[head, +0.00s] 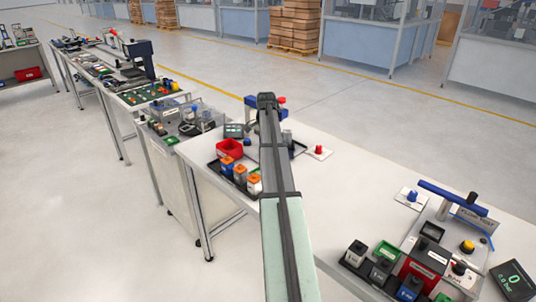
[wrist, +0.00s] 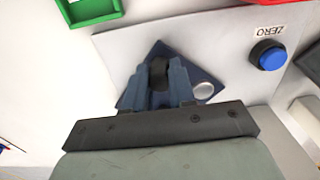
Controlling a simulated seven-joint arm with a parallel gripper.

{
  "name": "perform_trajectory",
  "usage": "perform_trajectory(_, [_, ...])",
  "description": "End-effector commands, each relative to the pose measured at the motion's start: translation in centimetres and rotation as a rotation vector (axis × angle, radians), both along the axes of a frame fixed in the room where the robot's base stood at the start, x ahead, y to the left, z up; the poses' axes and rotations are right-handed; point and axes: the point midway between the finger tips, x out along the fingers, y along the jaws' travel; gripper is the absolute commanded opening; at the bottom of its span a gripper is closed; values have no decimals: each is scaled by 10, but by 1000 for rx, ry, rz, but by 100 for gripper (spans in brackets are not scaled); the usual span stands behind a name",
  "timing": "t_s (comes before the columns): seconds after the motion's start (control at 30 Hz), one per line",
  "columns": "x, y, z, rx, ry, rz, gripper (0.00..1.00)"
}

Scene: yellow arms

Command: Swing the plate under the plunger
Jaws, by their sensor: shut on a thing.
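In the wrist view, a dark navy plate (wrist: 136,84) with angled corners lies on a pale panel. My gripper (wrist: 160,75) is over it, its two blue fingers closed around a small black knob (wrist: 160,68) on the plate. A pale round disc (wrist: 204,90) sits at the plate's right corner. The fingers hide the middle of the plate. In the head view, my arm runs away from the camera to the middle bench and covers most of that station. A blue bar (head: 250,101) shows beside the arm's far end. I cannot make out the plunger in either view.
A blue button (wrist: 268,56) marked ZERO stands right of the plate, and a green tray (wrist: 90,10) lies at upper left. In the head view, a red bin (head: 229,149) and orange-topped blocks (head: 240,172) stand left of my arm. The bench top (head: 345,190) to its right is mostly clear.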

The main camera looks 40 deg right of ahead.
Motion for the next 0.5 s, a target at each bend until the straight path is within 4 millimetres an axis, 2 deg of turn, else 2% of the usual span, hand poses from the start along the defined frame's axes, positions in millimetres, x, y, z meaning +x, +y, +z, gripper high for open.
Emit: perform_trajectory(0.5, [-12,-15,0,0,1,-1,14])
